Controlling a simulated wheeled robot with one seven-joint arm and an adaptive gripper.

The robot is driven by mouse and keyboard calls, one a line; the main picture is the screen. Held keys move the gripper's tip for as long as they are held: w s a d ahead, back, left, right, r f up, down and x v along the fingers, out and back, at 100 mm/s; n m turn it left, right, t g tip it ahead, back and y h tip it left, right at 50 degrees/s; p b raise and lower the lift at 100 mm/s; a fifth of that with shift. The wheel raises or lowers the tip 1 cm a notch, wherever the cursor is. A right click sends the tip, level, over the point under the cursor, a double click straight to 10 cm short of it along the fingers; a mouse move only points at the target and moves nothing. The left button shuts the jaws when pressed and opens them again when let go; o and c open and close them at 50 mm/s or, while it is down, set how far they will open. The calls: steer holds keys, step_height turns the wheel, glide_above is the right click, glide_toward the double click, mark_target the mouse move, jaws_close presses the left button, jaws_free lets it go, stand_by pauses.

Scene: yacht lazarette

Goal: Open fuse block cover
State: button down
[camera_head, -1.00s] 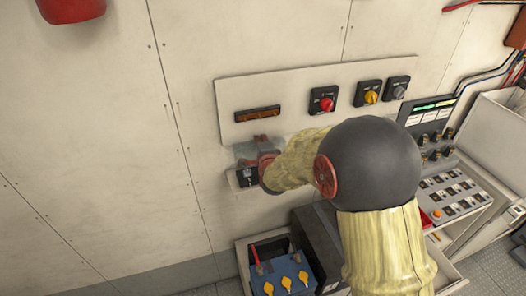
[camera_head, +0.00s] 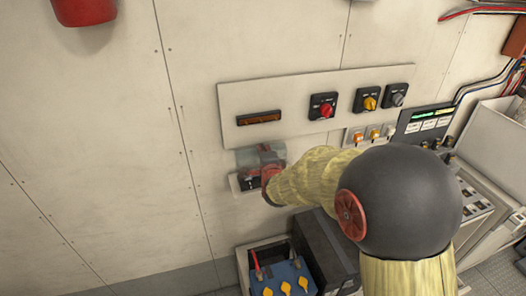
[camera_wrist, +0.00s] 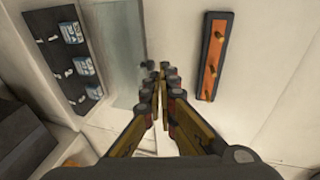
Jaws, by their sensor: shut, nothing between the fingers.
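The fuse block (camera_wrist: 72,55) is a dark strip with several blue and white fuses, at the upper left of the wrist view. In the head view it is low on the wall (camera_head: 247,184), partly hidden by my wrist. Its clear cover (camera_wrist: 117,50) lies beside the uncovered fuses in the wrist view. In the head view the cover (camera_head: 252,159) stands above the block, swung up off the fuses. My gripper (camera_wrist: 162,78) is shut and empty, just right of the cover in the wrist view. Contact between fingertips and cover cannot be told.
An orange bus bar (camera_wrist: 212,55) on a dark base is right of the gripper; it shows above the cover in the head view (camera_head: 259,117). Rotary switches (camera_head: 323,105) line the panel. A blue battery (camera_head: 283,278) is in a box below.

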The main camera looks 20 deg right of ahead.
steer(key=v, duration=0.8)
steer(key=shift+r, duration=0.35)
steer(key=s+a+f+n+g+y+b, duration=0.1)
steer(key=s+a+f+n+g, duration=0.15)
steer(key=s+f+n, duration=0.2)
steer(key=s+a+f+n+g+y, duration=0.2)
steer(key=s+f+n+g, duration=0.2)
steer(key=f+n, duration=0.15)
steer(key=s+n+g+b, duration=0.2)
steer(key=s+n+b, duration=0.7)
steer(key=s, duration=1.6)
steer(key=shift+a+r+n+g+b, duration=0.3)
steer(key=shift+a+n+g+b, duration=0.1)
steer(key=shift+b, duration=0.65)
